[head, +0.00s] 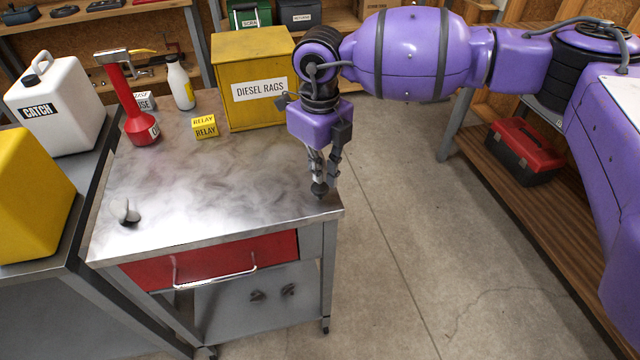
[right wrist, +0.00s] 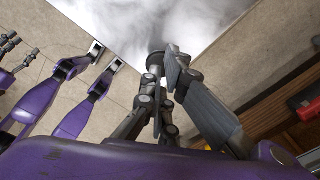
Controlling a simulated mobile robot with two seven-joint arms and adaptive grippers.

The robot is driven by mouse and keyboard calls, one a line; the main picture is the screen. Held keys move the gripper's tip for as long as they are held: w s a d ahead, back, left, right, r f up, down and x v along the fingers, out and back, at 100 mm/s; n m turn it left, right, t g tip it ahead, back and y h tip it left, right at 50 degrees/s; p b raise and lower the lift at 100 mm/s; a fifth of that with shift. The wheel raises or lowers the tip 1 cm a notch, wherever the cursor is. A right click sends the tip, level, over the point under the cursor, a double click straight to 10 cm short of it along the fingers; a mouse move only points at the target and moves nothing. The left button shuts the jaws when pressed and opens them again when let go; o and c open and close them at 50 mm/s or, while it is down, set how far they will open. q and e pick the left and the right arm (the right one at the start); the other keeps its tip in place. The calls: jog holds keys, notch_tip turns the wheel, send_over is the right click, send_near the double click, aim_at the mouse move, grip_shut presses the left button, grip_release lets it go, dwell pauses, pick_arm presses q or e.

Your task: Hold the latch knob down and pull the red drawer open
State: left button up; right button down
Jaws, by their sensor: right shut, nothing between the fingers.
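The red drawer (head: 225,258) sits under the front edge of the steel bench top and looks shut. Its light bar handle (head: 215,279) runs across the front, and no gripper is on it. The dark round latch knob (head: 320,189) is at the bench top's front right corner. My right gripper (head: 323,176) points down with its fingers shut and empty, its tips right at the top of the knob. The knob also shows in the right wrist view (right wrist: 156,57), partly hidden by the fingers. I cannot tell how far down the knob is.
The floor in front and right is clear.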

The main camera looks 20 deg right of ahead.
aim_at(320, 187)
jog(key=shift+f+b, duration=0.3)
jog(key=shift+f, duration=0.9)
pick_arm(q)
jog(key=shift+s+f, duration=0.3)
pick_arm(e)
jog(key=shift+f, duration=0.15)
pick_arm(q)
jog(key=shift+w+r, duration=0.1)
jog(key=shift+r+p, duration=0.1)
jog(key=shift+p, duration=0.25)
pick_arm(e)
jog(key=shift+f, duration=0.35)
pick_arm(q)
jog(key=shift+w+r, duration=0.3)
pick_arm(e)
jog(key=shift+f, duration=0.2)
